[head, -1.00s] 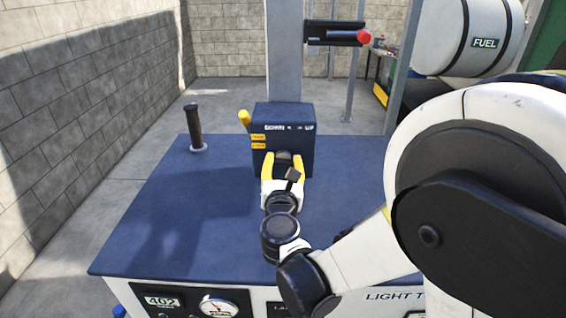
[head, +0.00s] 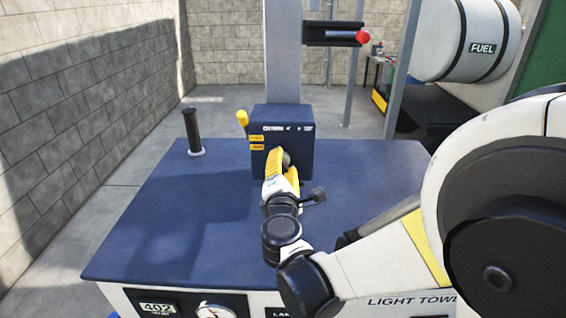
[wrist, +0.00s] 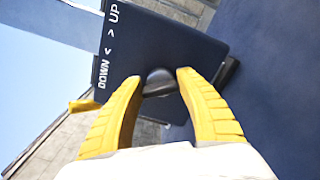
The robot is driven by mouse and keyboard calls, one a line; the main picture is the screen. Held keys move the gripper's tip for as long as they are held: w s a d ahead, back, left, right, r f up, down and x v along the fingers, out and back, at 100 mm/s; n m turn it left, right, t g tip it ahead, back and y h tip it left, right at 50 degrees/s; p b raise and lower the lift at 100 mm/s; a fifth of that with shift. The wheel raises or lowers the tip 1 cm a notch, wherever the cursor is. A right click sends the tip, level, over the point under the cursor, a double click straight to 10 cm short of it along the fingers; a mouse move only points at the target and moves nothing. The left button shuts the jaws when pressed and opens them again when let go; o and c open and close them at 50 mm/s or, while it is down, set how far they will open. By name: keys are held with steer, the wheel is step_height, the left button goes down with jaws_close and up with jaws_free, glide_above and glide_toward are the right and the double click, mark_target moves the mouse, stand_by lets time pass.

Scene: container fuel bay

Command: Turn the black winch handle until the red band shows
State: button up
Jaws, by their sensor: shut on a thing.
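The dark blue winch box (head: 297,124) stands on the deck at the foot of a grey mast, with UP and DOWN lettering on its face. In the wrist view the box face (wrist: 150,35) looks tilted. My yellow-fingered gripper (wrist: 158,84) is shut on the rounded black winch handle (wrist: 158,76), with a finger on either side of it. In the head view my gripper (head: 281,160) is in front of the box face, rolled so that its fingers overlap. There they mostly hide the handle.
A red-tipped pin (head: 362,37) sits in a bracket on the mast. The blue deck (head: 150,230) is clear at left.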

steer(key=m, duration=0.4)
steer(key=shift+f+m+b, duration=0.15)
steer(key=shift+m+b, duration=0.15)
steer(key=shift+b, duration=0.05)
steer(key=m, duration=0.3)
steer(key=shift+m, duration=0.3)
steer(key=m+b, duration=0.1)
steer(key=m, duration=0.3)
steer(key=shift+f, duration=0.1)
steer(key=shift+w+a+m, duration=0.1)
steer(key=shift+m, duration=2.3)
steer(key=o, duration=1.2)
steer(key=shift+f, duration=0.1)
